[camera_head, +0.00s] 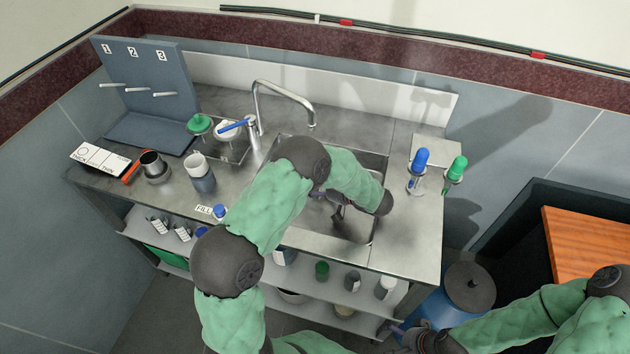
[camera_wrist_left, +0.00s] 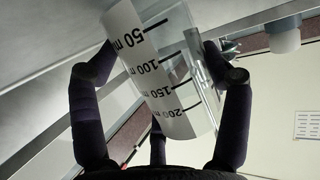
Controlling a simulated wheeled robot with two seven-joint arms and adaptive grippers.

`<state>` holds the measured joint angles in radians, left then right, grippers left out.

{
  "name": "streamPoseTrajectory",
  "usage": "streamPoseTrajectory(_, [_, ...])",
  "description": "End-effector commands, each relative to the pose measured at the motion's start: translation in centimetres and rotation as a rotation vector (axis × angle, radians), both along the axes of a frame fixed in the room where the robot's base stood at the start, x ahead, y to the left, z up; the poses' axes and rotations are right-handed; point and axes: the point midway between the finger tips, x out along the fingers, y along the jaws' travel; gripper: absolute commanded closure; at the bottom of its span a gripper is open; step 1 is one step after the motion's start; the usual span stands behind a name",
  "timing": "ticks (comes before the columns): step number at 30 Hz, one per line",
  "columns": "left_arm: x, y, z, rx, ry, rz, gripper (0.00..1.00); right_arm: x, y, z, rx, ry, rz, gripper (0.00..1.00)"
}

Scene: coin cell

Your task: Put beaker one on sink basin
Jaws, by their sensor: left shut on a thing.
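A clear beaker with a white band and black volume marks (camera_wrist_left: 155,70) fills the middle of the left wrist view, tilted in that picture. My left gripper (camera_wrist_left: 160,85) is shut on it, with dark fingers on both sides. In the head view my left arm reaches over the steel sink basin (camera_head: 352,228), and the gripper (camera_head: 335,200) is over the basin.
A faucet (camera_head: 285,88) stands behind the basin. Blue and green tools (camera_head: 420,160) stand in holders to the right. A grey-white cup (camera_head: 200,172) and a numbered rack (camera_head: 145,90) are on the left counter. The counter right of the basin is clear in front.

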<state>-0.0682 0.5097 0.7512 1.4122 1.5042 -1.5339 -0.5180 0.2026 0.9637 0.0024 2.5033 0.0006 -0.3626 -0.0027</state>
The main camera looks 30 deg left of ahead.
Motion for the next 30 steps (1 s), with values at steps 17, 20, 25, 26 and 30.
streamPoseTrajectory(17, [0.0, 0.0, -0.2, 0.0, 0.0, 0.0, 0.0, 0.0, 0.0, 0.0, 0.0, 0.0, 0.0, 0.0])
streamPoseTrajectory(20, [0.0, -0.3, 0.2, 0.0, 0.0, -0.002, 0.0, 0.0, 0.0, 0.1, 0.0, 0.0, 0.0, 0.0])
streamPoseTrajectory(25, [-0.3, -2.6, 1.2, 0.0, 0.001, -0.004, 0.0, 0.0, 0.0, 1.1, 0.0, 0.0, 0.0, 0.0])
streamPoseTrajectory(26, [-0.4, -3.1, 1.4, 0.0, 0.001, -0.004, 0.0, 0.0, 0.0, 1.3, 0.0, 0.0, 0.0, 0.0])
streamPoseTrajectory(30, [-0.8, -5.1, 2.1, 0.0, 0.0, -0.003, 0.0, 0.0, 0.0, 2.0, 0.0, 0.0, 0.0, 0.0])
